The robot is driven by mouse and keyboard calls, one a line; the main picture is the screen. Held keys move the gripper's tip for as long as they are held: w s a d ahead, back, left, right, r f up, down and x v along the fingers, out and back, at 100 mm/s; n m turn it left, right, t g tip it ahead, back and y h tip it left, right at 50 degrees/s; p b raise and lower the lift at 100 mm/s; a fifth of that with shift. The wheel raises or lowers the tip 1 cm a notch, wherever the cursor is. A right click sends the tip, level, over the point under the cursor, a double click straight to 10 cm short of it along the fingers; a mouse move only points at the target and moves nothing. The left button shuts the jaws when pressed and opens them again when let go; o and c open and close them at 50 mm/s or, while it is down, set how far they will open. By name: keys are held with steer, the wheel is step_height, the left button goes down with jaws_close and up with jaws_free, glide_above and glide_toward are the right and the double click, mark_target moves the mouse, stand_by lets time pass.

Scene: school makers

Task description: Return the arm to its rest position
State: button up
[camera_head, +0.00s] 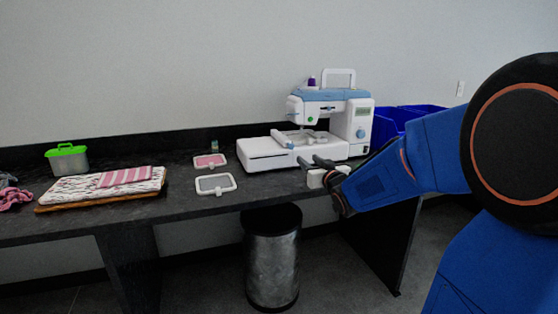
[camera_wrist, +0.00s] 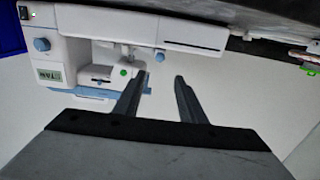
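My gripper (camera_head: 308,160) is at the end of my blue arm, in front of the white and blue sewing machine (camera_head: 361,118), near the table's front edge. In the wrist view my gripper (camera_wrist: 161,77) has its two dark fingers apart with nothing between them. The sewing machine (camera_wrist: 70,45) shows upside down beyond the fingers in that view. Whether the fingers touch the machine cannot be told from the head view.
The dark table (camera_head: 120,222) carries two white-rimmed frames (camera_head: 216,191), folded cloth on a board (camera_head: 80,187) and a green-lidded box (camera_head: 68,160). Blue bins (camera_head: 388,125) stand behind my arm at the right. A metal stool (camera_head: 271,260) stands below the front edge.

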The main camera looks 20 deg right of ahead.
steer(key=s+a+f+g, duration=0.3)
steer(key=s+f+g, duration=0.1)
steer(key=s, duration=0.9)
steer(key=s+a+f+g, duration=0.3)
steer(key=s+f+g, duration=0.1)
steer(key=s, duration=0.9)
steer(key=s+a+f+g, duration=0.3)
steer(key=s+f+g, duration=0.2)
steer(key=s, duration=0.9)
steer(key=shift+a+f, duration=0.35)
steer(key=shift+f, duration=0.15)
steer(key=shift+w, duration=0.1)
